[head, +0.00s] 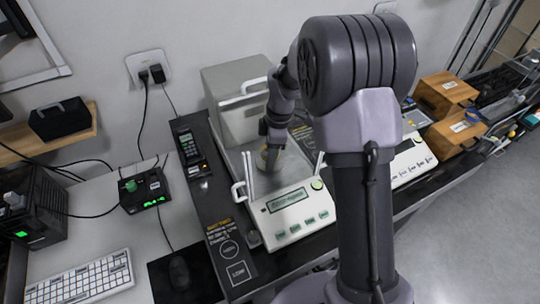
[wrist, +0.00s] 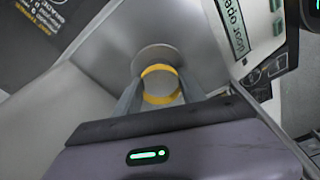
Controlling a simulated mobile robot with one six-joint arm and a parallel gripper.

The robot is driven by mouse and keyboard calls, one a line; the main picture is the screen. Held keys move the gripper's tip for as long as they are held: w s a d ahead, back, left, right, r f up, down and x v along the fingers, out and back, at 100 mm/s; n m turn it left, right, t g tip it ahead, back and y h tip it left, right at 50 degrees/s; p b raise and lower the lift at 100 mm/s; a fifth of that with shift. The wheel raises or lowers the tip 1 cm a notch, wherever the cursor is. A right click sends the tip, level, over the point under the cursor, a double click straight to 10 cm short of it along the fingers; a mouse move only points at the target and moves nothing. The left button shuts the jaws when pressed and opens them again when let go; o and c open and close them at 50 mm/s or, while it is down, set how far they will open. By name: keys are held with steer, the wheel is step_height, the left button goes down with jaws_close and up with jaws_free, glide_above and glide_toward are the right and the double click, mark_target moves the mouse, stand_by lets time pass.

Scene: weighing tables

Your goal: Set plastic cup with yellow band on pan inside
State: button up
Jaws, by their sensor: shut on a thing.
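The plastic cup with the yellow band (wrist: 161,70) is between the two fingers of my gripper (wrist: 158,98), which is shut on it. In the wrist view, the round grey pan (wrist: 150,52) shows just beyond the cup, partly covered by it. I cannot tell whether the cup touches the pan. In the head view, my gripper (head: 270,152) reaches down inside the balance's weighing chamber, and the cup (head: 261,161) shows only partly behind it. The balance (head: 290,222) has a lit display; in the wrist view its display (wrist: 237,28) seems to read door open.
The chamber's grey housing (head: 228,85) stands at the back and its clear walls are close around my gripper. A second balance (head: 412,165) is to the right, partly behind my arm. A keyboard (head: 80,280) and mouse (head: 179,272) lie at the left.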

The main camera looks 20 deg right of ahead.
steer(key=shift+r, duration=0.1)
steer(key=shift+f, duration=0.2)
steer(key=o, duration=1.4)
steer(key=shift+r, duration=0.1)
steer(key=shift+o, duration=0.2)
